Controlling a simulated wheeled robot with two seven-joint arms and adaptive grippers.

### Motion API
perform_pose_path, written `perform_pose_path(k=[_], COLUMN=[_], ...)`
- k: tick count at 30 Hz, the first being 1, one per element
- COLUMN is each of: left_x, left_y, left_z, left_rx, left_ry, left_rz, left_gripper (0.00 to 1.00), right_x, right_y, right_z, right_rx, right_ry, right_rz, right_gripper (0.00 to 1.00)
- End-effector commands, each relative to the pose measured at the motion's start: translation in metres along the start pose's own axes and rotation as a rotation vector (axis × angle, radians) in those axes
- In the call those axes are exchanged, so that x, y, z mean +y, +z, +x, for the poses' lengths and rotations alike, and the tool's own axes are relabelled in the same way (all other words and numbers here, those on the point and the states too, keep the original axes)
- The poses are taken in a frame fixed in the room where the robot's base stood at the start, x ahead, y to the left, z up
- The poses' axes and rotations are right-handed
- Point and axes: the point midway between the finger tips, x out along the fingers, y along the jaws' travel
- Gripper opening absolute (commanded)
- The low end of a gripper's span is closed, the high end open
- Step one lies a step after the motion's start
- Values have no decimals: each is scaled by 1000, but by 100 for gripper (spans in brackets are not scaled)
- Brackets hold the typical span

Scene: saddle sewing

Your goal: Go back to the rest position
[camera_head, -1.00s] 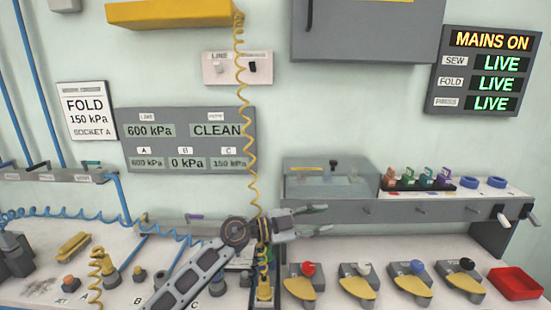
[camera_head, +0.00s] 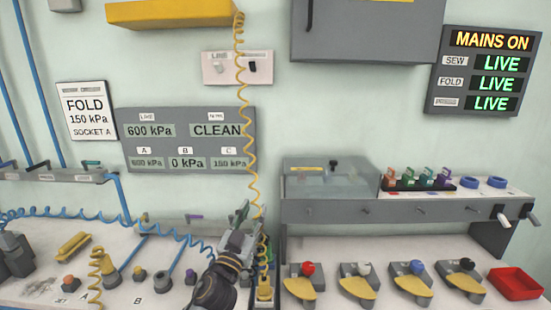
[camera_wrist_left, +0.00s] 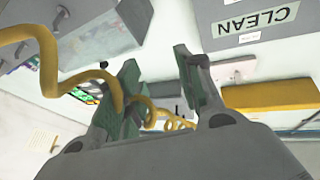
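My left gripper (camera_head: 242,212) stands over the bench at the lower middle of the head view, its fingers pointing up. My left forearm comes in from the bottom edge. In the left wrist view the two fingers of my left gripper (camera_wrist_left: 158,72) are apart, with no object held between them. The yellow coiled hose (camera_head: 248,130) hangs close beside the gripper on its right. My right gripper is not in view.
A grey shelf unit (camera_head: 400,211) stands to the right. Below it are several yellow-pedalled switches (camera_head: 357,287) and a red tray (camera_head: 517,284). Blue hoses and knobs lie on the left bench. The wall panel (camera_head: 183,160) reads 600 kPa, CLEAN, B 0 kPa.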

Motion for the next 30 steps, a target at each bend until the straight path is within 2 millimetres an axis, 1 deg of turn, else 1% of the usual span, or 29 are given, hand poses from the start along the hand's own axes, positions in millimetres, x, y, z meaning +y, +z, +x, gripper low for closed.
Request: perform_pose_path(k=[3, 6, 11, 14, 15, 17, 22, 26, 27, 29, 30], left_x=[-21, -38, -57, -66, -68, -72, -75, -72, -70, -67, -65], left_y=[25, 46, 82, 103, 112, 123, 153, 172, 177, 183, 186], left_z=[-20, -39, -76, -102, -114, -131, -184, -228, -242, -263, -278], left_rx=[-105, -202, -372, -483, -530, -599, -801, -960, -1008, -1082, -1132], left_ry=[-91, -158, -244, -283, -295, -309, -330, -322, -315, -301, -290], left_rz=[-23, -35, -54, -63, -67, -72, -87, -99, -102, -108, -112], left_gripper=[36, 36, 36, 36, 36, 36, 36, 36, 36, 36, 36], right_x=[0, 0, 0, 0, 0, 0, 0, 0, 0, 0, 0], right_y=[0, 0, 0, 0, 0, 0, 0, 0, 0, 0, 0], right_z=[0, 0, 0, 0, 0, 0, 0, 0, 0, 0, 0], right_rx=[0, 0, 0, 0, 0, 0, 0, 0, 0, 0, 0], right_ry=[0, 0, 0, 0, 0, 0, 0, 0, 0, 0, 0], right_rz=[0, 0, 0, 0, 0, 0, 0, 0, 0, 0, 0], right_gripper=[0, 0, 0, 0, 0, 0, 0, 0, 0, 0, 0])
